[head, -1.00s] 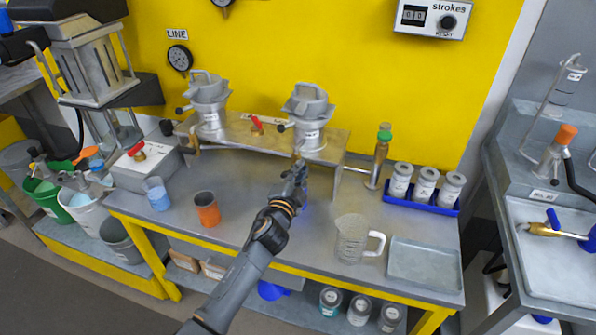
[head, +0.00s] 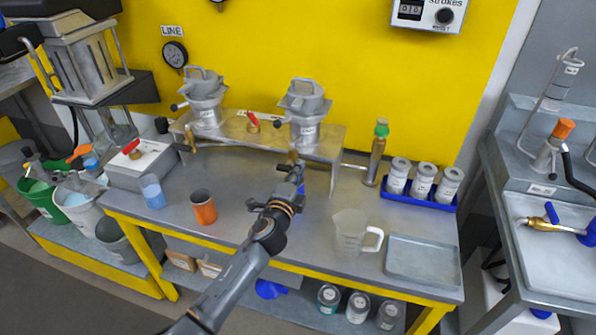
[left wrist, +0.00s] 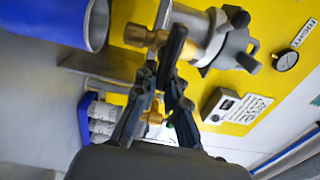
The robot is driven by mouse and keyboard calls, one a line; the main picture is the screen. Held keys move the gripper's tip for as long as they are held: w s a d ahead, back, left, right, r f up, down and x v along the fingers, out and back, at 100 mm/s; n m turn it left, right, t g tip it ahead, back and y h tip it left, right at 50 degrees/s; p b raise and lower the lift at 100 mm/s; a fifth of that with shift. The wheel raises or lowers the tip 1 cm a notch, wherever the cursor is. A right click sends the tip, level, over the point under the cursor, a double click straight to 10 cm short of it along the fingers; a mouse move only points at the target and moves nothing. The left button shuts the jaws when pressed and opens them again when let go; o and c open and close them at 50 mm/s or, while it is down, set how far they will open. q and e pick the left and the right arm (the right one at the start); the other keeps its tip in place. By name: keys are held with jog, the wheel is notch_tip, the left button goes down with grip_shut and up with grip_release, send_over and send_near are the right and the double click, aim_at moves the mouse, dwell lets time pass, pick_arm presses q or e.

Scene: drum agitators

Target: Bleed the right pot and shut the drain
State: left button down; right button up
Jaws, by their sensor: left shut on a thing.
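The right pot (head: 304,128) is a grey lidded vessel on the raised metal shelf. Its brass drain tap (head: 293,154) is at the shelf's front and also shows large in the left wrist view (left wrist: 143,37). My left gripper (head: 296,168) is at this tap and shut on it, the fingers (left wrist: 172,58) close together. The exact grip is partly hidden. A blue cylinder, open at one end (left wrist: 80,22), is beside the fingers in the left wrist view; only a blue patch shows by the gripper in the head view. My right gripper is out of view.
The left pot (head: 205,115) stands on the same shelf (head: 330,142). An orange cup (head: 204,208), a clear jug (head: 349,238), an empty tray (head: 423,262) and a blue rack of tins (head: 418,200) are on the bench. The bench between orange cup and jug is mostly free.

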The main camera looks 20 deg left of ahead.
pick_arm(q)
jog(key=shift+f, duration=0.1)
jog(key=c, duration=1.4)
grip_release()
jog(key=s, duration=1.2)
jog(key=shift+a, duration=0.2)
